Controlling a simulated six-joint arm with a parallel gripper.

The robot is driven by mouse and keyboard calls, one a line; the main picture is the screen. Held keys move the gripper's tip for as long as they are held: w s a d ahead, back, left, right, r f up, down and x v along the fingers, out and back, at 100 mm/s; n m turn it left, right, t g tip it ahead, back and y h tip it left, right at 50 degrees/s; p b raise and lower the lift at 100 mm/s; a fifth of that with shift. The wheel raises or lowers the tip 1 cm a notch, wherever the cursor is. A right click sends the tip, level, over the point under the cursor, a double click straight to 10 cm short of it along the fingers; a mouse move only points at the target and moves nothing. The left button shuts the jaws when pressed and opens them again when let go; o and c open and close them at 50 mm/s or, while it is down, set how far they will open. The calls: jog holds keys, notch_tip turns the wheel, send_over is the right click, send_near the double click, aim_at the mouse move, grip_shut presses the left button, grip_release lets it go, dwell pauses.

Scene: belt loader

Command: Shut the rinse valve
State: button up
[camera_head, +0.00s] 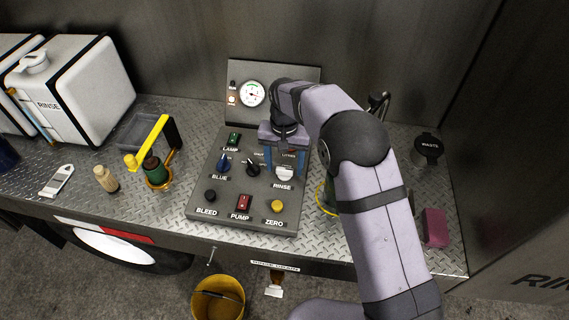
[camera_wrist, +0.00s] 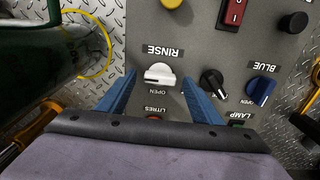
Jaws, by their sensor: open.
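The rinse valve is a white knob (camera_head: 284,174) on the grey control panel (camera_head: 225,203), just above the label RINSE. In the wrist view the white knob (camera_wrist: 159,74) sits between the RINSE and OPEN labels, which appear upside down. I cannot tell for sure which way its pointer is set. My gripper (camera_head: 286,168) has blue fingers and is over the knob. In the wrist view my gripper (camera_wrist: 158,77) is open, with one finger on each side of the knob and gaps to both. I cannot tell how high the fingertips are above the panel.
Near the knob are a black knob (camera_wrist: 212,82), the BLUE knob (camera_wrist: 260,91), the red PUMP switch (camera_head: 243,203), the yellow ZERO button (camera_head: 277,206) and the black BLEED button (camera_head: 210,196). A gauge (camera_head: 252,93) stands behind. A pink block (camera_head: 435,227) lies right.

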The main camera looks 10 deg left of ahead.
aim_at(285, 168)
notch_tip(285, 168, up, 6)
jog(key=shift+r+b, duration=0.15)
jog(key=shift+b, duration=1)
jog(key=shift+r, duration=0.55)
jog(key=shift+r, duration=0.3)
jog(key=s+d+r+m+t+y+p, duration=0.1)
jog(key=s+d+r+t+y+p, duration=0.45)
jog(key=s+d+r, duration=0.4)
jog(key=s+d+f+n+g+h+b, duration=0.1)
jog(key=s+d+f+g+h+b, duration=0.4)
jog(key=s+d+f, duration=0.9)
jog(key=shift+s+d+f+b, duration=0.3)
jog(key=shift+d+f, duration=0.35)
jog(key=shift+d, duration=0.15)
